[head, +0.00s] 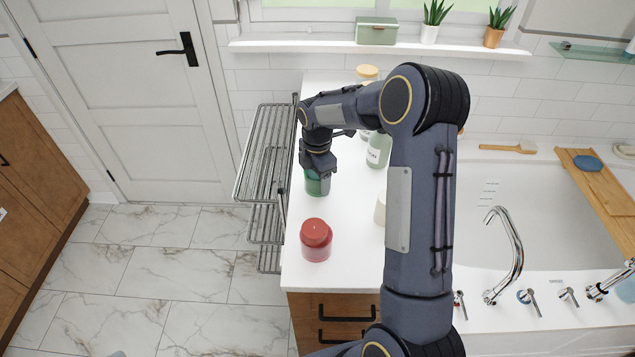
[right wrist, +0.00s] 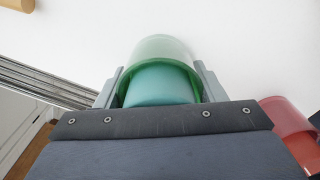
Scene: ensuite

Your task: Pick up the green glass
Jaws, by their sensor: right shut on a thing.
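The green glass (head: 316,187) stands on the white counter near its left edge, below my right gripper (head: 318,172). In the right wrist view the glass (right wrist: 160,70) sits between the two grey fingers (right wrist: 158,88), which close on it from both sides. Its inside looks paler blue-green. My right gripper is shut on the glass, and the gripper body hides its near part. The glass looks upright and on or close to the counter; I cannot tell whether it touches. My left gripper is not in view.
A pale labelled bottle (head: 379,150) and a jar with a yellowish lid (head: 367,73) stand behind. A wire rack (head: 262,165) hangs left of the counter (head: 345,265).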

